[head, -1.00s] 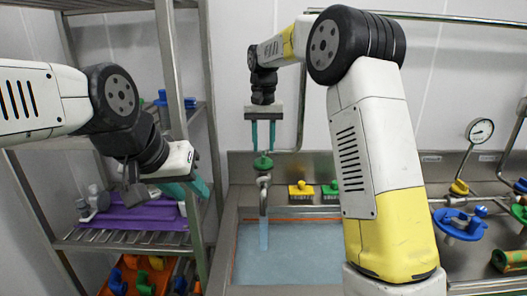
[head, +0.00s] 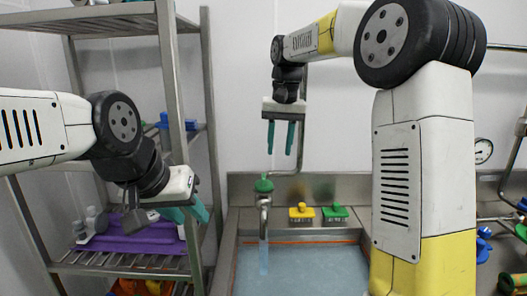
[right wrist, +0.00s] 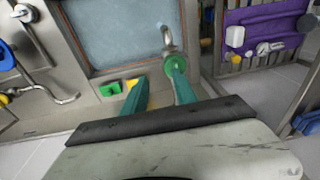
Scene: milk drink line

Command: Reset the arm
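My right gripper (head: 281,138) is raised in front of the wall, above the sink's faucet, with its two teal fingers apart and nothing between them. In the right wrist view its fingers (right wrist: 158,92) point toward the sink, and no object is held. My left gripper (head: 187,214) is at the left, in front of the metal shelf. Its teal fingers point down to the right and look apart, with no object visible between them.
The sink (head: 300,265) holds water below a faucet (head: 264,215) with a green knob (head: 264,185). The metal shelf (head: 165,85) carries a purple mat (head: 140,240). A gauge (head: 483,151) is at the right.

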